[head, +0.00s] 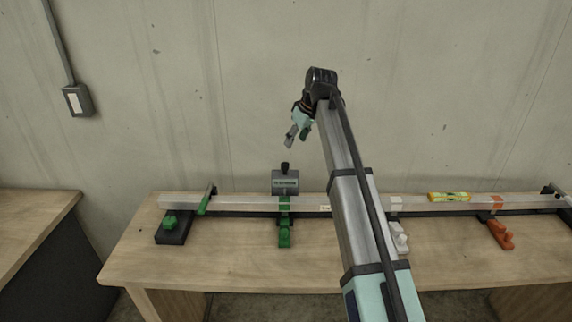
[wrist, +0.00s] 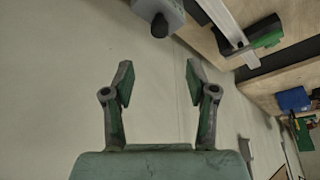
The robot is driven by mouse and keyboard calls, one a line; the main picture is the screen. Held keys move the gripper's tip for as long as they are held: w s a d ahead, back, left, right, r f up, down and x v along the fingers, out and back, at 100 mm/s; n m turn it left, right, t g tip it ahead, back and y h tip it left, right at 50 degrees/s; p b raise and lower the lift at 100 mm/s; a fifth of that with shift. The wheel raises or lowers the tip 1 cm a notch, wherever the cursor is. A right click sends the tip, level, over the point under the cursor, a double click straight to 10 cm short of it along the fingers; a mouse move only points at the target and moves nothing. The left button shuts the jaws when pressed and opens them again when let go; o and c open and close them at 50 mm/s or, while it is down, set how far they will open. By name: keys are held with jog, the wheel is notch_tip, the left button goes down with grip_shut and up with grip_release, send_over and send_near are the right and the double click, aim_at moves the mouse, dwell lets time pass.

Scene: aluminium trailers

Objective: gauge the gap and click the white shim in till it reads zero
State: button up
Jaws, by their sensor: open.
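A white shim piece (head: 399,238) sits at the front of the long aluminium bar (head: 245,203), partly hidden behind my arm. A grey gauge box (head: 285,186) with a black knob and green marking stands over the bar; its display is too small to read. The gauge also shows at the top of the wrist view (wrist: 172,14). My gripper (head: 297,136) is open and empty, raised above the bench against the wall, above the gauge and apart from it. Its two fingers are spread in the wrist view (wrist: 158,82). The white shim is not identifiable there.
A green piece (head: 284,237) sits below the gauge, and an orange one (head: 500,235) farther right. A green clamp (head: 206,200) and black block (head: 174,232) are at the left. A yellow level (head: 450,197) lies on the bar. The front of the bench (head: 230,265) is clear.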

aim_at(285, 164)
jog(key=p+x, duration=0.3)
jog(key=x, duration=1.1)
jog(key=shift+w+p, duration=0.1)
jog(key=shift+p, duration=0.2)
grip_shut()
